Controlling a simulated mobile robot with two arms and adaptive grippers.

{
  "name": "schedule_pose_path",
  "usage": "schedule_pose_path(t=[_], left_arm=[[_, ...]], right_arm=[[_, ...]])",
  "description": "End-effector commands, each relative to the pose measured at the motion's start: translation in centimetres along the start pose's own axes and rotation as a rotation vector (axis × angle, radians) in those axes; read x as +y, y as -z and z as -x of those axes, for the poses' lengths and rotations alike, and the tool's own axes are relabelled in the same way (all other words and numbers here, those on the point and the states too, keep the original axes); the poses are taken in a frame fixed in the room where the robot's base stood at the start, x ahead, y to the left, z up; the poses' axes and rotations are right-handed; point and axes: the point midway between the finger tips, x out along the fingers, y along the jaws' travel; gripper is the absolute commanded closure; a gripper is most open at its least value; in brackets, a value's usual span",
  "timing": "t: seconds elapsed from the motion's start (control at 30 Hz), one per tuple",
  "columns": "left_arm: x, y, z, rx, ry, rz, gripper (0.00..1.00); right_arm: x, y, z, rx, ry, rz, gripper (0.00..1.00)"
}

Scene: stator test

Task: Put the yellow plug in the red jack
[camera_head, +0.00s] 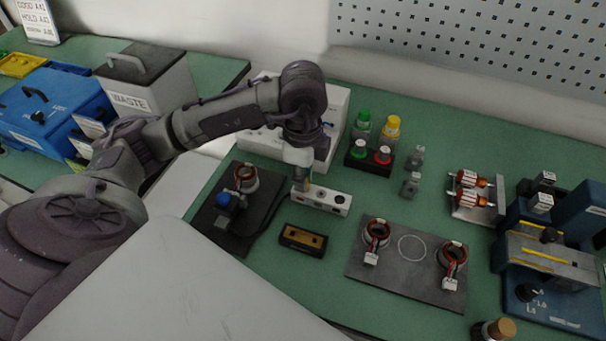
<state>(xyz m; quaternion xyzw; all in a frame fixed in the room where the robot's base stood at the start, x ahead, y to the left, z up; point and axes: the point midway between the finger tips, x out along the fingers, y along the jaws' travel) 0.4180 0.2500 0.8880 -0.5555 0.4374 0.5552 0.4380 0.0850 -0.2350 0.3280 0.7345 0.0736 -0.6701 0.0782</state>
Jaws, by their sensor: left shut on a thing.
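The white jack block (337,204) stands on the green bench near the middle of the view. A red jack (302,197) is at its left end, and a dark round jack (339,199) is toward its right end. My left gripper (303,184) points down over the left part of this block, close above the red jack. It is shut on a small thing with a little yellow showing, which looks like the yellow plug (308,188). The fingers hide most of it, and I cannot tell whether it touches or enters the jack. My right gripper is not in view.
A white box (337,112) stands behind my left gripper. A black holder with a brass-coloured top (303,239) lies in front of the block. A dark mat (258,217) is at left, a grey mat with coils (405,278) at right. Green and yellow-capped bottles (392,128) stand behind.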

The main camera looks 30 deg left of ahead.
Motion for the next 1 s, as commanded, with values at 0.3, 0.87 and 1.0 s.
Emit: schedule_pose_path(t=[0.3, 0.87, 1.0], left_arm=[[0.00, -0.02, -0.64, 0.000, 0.000, 0.000, 1.00], [-0.01, -0.02, -0.57, 0.000, 0.001, 0.000, 0.53], [-0.03, 0.00, -0.33, 0.000, 0.001, 0.000, 0.53]], right_arm=[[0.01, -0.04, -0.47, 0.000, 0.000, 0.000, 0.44], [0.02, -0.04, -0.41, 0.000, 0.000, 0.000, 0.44], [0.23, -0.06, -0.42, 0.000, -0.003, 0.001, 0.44]])
